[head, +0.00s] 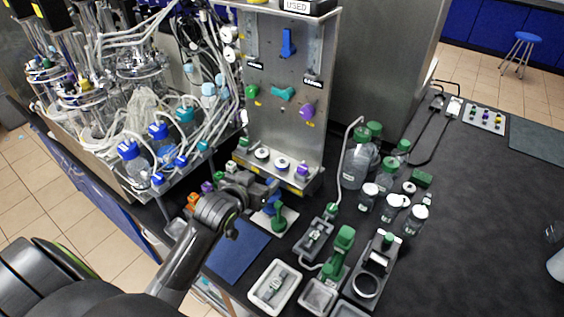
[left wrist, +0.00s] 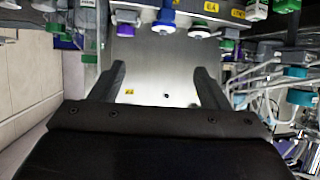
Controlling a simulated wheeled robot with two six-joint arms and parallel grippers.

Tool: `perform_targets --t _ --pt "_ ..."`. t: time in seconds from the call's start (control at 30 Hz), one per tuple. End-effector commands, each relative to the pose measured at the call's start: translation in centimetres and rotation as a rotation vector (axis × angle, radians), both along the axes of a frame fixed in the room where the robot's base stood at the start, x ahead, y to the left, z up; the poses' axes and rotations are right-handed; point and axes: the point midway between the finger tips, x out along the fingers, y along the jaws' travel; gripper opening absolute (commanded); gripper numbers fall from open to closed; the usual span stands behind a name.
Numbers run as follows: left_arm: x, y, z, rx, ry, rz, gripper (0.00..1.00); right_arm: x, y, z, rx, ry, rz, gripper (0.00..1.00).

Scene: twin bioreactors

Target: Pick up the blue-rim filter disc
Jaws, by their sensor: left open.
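Three small white discs sit in a row on the ledge of the upright metal panel (head: 292,135). The middle one (head: 282,163) seems to be the blue-rim filter disc; its rim colour is hard to read in the head view. In the left wrist view a white disc with a bluish rim (left wrist: 163,22) shows near the top centre, between two others with purple or green tints. My left gripper (head: 262,190) is in front of and below the ledge, dark and partly hidden by its own wrist. In the left wrist view its fingers (left wrist: 161,82) are apart with nothing between them.
A bioreactor with tubing and blue-capped bottles (head: 132,158) stands left of the panel. Glass bottles with green caps (head: 358,160) stand to its right. A blue mat (head: 237,250), white tray (head: 273,287) and green-handled tool (head: 343,243) lie in front.

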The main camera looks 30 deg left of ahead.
Motion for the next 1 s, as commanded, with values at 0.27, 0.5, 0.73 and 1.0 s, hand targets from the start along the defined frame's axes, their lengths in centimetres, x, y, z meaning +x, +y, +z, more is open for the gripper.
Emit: perform_targets --t 0.27,0.5,0.73,1.0 --pt "3.3 0.2 -1.5 -0.001 0.002 0.0 0.69 -0.1 0.5 1.1 0.006 0.002 -0.003 0.36" --pt "6.1 0.4 -2.9 0.0 0.003 0.001 0.69 -0.2 0.6 1.9 0.007 0.002 -0.002 0.36" --pt "8.6 0.5 -4.2 0.0 0.004 0.001 0.69 -0.2 0.5 2.5 0.006 0.002 -0.003 0.36" --pt "10.3 0.6 -5.1 0.0 0.003 0.0 0.69 -0.2 0.2 2.9 0.003 0.003 -0.001 0.36"
